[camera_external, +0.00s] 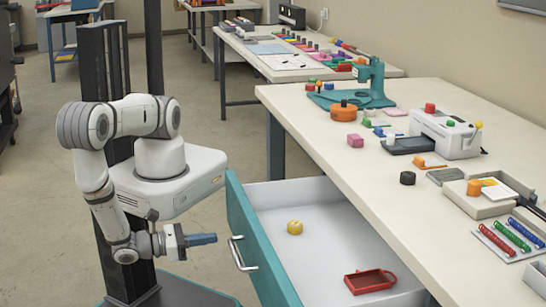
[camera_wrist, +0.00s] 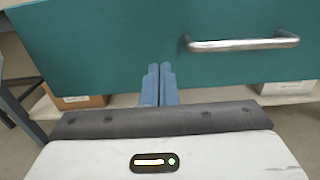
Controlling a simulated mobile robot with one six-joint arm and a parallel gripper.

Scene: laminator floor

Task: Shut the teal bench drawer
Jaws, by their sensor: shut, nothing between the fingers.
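The teal bench drawer (camera_external: 262,250) stands pulled out from under the long bench, with its white inside showing. Its metal bar handle (camera_external: 238,253) is on the teal front. In the wrist view the teal front (camera_wrist: 120,50) fills the upper part, and the handle (camera_wrist: 243,43) is up and to the right of my fingers. My gripper (camera_external: 214,239) is shut and empty, with its blue fingers pointing at the drawer front, left of the handle in the external view. It also shows in the wrist view (camera_wrist: 160,72). I cannot tell whether the fingertips touch the front.
A yellow round piece (camera_external: 295,228) and a red tray (camera_external: 370,281) lie in the drawer. The benchtop (camera_external: 310,115) above holds a teal press, a white laminator and small coloured parts. Boxes (camera_wrist: 70,98) sit low under the bench. Open floor lies left of the drawer.

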